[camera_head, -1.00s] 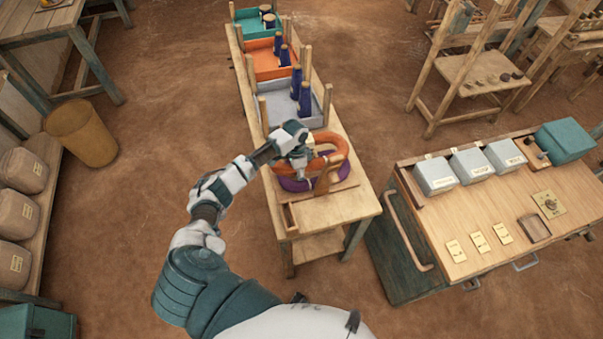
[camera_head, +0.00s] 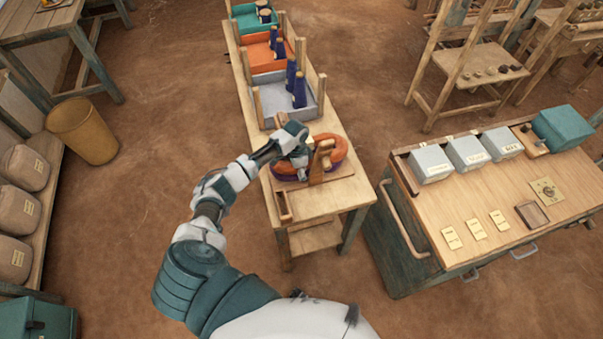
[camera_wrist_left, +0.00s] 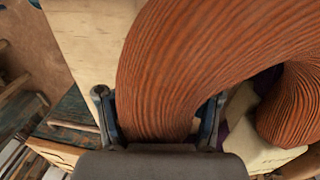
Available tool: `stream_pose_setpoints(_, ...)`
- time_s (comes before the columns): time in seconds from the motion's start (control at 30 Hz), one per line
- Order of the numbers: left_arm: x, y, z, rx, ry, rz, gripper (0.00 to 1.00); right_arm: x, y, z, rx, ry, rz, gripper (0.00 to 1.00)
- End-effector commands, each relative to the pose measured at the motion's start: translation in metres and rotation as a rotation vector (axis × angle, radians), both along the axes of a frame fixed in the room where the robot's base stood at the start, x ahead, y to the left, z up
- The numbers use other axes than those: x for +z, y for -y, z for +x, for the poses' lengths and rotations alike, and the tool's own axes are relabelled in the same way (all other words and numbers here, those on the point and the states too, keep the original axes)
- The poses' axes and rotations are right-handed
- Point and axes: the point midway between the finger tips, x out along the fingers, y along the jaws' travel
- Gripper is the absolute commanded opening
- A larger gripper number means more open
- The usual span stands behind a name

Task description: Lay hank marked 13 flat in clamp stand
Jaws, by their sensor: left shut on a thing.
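A thick orange hank (camera_head: 338,146) lies level around the wooden clamp stand (camera_head: 319,162) on the near end of the long bench. A purple hank (camera_head: 283,171) shows just under it, mostly hidden. In the left wrist view the ribbed orange hank (camera_wrist_left: 190,55) passes between the two fingers of the left gripper (camera_wrist_left: 158,112). I cannot read a number on either hank, nor tell whether the orange one rests fully on the purple one. My right gripper is not in view.
A grey tray (camera_head: 267,115) with blue cones stands behind the stand; orange and teal trays lie farther along. A small wooden tray (camera_head: 283,206) sits on the bench's front left. A cabinet (camera_head: 480,205) with grey boxes stands to the right, across a floor gap.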

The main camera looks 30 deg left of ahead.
Motion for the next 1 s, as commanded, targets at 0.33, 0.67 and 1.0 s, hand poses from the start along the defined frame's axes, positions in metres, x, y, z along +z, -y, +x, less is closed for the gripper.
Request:
stream_pose_setpoints(0.33,-0.009,-0.006,-0.007,0.007,-0.018,0.013,0.94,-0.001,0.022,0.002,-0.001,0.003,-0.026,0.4)
stream_pose_setpoints(0.67,-0.002,-0.003,-0.005,0.007,-0.012,0.012,0.94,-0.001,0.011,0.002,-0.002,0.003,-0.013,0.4)
stream_pose_setpoints(1.0,0.064,-0.009,0.002,0.007,-0.008,0.014,0.94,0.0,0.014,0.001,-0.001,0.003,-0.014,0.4)
